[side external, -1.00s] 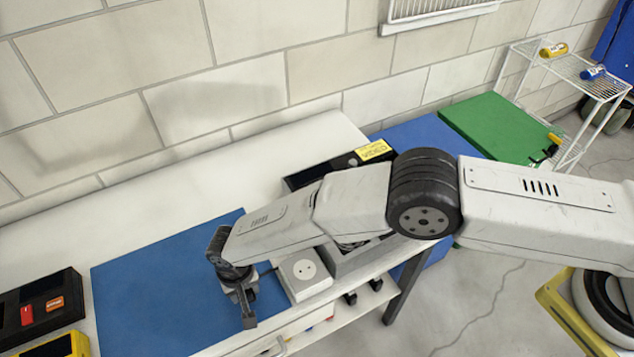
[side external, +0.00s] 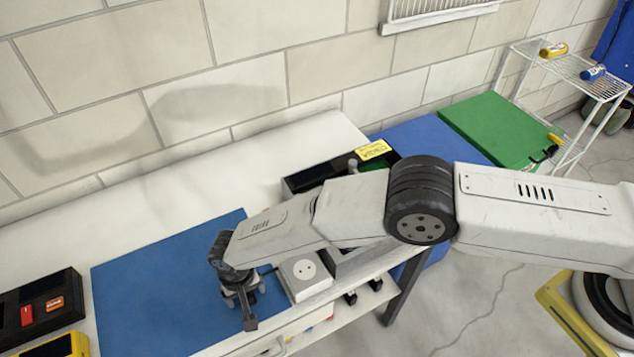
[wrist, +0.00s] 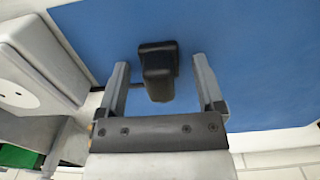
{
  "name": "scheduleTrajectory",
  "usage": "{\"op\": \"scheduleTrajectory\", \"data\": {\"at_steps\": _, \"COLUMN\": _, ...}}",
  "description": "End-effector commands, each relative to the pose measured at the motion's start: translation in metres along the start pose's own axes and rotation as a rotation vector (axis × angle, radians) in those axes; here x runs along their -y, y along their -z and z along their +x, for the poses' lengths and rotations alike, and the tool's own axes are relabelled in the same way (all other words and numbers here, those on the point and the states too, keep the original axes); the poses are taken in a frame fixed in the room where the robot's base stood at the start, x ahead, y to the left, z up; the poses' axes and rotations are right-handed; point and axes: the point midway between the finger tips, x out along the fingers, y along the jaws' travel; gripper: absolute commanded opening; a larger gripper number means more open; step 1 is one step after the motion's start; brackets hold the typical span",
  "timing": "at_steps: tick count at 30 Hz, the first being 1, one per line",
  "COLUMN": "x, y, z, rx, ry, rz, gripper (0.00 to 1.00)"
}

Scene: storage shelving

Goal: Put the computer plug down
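The black computer plug (wrist: 157,70) shows in the wrist view against the blue mat (wrist: 235,60), between my gripper's two fingers. My gripper (wrist: 160,80) is open, with a visible gap between each finger and the plug. In the side external view my gripper (side external: 241,300) points down over the right part of the blue mat (side external: 150,290). The plug is not clearly seen there behind the gripper, and I cannot tell its exact height from the mat.
A white socket box (side external: 305,275) stands just right of my gripper; it also shows in the wrist view (wrist: 35,65). A black case (side external: 42,305) and a yellow case (side external: 62,346) lie at the left. The mat's left part is clear.

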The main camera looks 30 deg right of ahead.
Motion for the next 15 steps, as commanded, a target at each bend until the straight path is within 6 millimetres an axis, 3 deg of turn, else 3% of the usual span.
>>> {"op": "scheduleTrajectory", "data": {"at_steps": 15, "x": 0.000, "y": 0.000, "z": -0.012, "rx": 0.000, "ry": 0.001, "rz": 0.000, "gripper": 0.87}}
